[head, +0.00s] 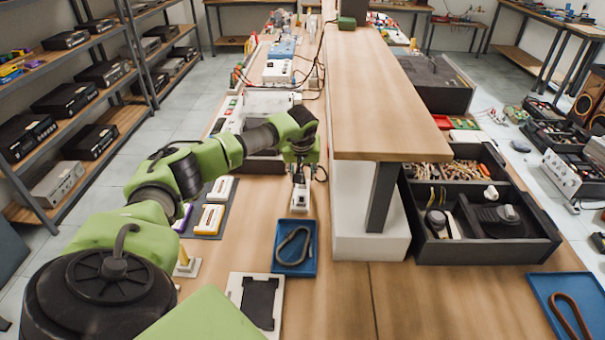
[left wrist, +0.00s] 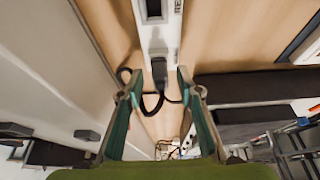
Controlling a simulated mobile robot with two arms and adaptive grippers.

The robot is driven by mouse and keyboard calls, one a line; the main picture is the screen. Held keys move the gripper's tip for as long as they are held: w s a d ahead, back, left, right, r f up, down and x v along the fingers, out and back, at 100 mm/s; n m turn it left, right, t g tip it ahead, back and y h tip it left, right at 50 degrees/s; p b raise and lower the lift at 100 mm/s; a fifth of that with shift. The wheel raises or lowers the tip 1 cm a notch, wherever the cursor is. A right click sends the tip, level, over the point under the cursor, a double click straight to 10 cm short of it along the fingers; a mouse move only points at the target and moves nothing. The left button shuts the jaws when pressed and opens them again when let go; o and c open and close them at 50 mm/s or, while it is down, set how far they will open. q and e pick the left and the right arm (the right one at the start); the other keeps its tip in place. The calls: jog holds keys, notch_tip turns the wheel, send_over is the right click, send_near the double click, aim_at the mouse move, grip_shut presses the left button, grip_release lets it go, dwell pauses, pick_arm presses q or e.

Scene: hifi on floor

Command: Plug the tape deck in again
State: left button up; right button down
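My left gripper (head: 299,172) points down over a white socket strip (head: 300,203) on the bench. In the left wrist view its two fingers (left wrist: 160,76) are apart, one on each side of a black plug (left wrist: 159,70) with a black cable. The plug is at the near end of the white strip (left wrist: 157,35); I cannot tell whether it is seated. No finger clearly touches the plug. A dark-fronted device (head: 262,163), maybe the tape deck, is partly hidden behind my left arm; no label shows. My right gripper is in neither view.
A raised wooden shelf (head: 375,90) stands close right of the gripper. In front lie a blue tray (head: 281,270) with a grey loop and a white-framed black pad (head: 235,290). Light blocks lie on a dark mat (head: 228,222) at left. A black divided bin (head: 485,250) is at right.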

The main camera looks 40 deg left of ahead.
pick_arm(q)
jog(key=w+a+p+v, duration=0.1)
jog(key=p+v, duration=0.3)
jog(key=v, duration=1.2)
jog(key=shift+r, duration=0.7)
jog(key=shift+w+f, duration=0.1)
jog(key=shift+w, duration=0.05)
